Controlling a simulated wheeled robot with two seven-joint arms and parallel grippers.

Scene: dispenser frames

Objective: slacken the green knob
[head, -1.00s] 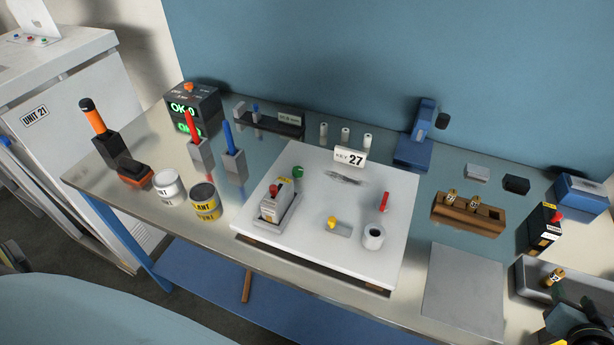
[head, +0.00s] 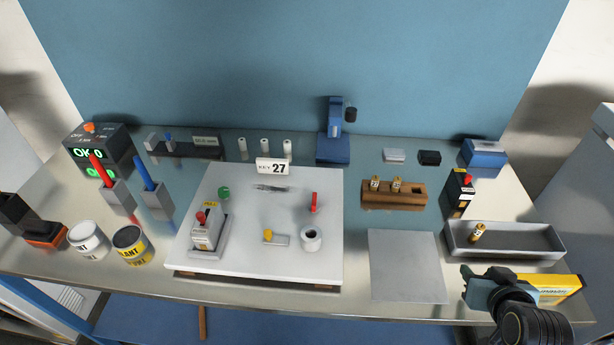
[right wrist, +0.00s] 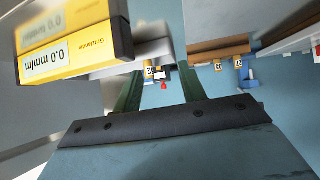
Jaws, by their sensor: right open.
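The green knob (head: 223,193) is a small green piece on the upper left of the white board (head: 325,255) in the head view. It stands behind the grey block with a red top (head: 206,232). My right gripper (head: 466,285) is open, low at the right in the head view, near the front edge of the bench and far to the right of the knob. In the right wrist view its two dark green fingers (right wrist: 160,90) stand apart with nothing held between them. The knob does not show in the right wrist view. My left gripper is out of view.
A yellow level-like tool (head: 562,285) lies beside my right gripper. A grey tray (head: 545,242) with a small cell stands behind it. The grey mat (head: 405,265) is bare. A wooden rack (head: 380,203) stands at mid-right. Paint cans (head: 88,240) stand left of the board.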

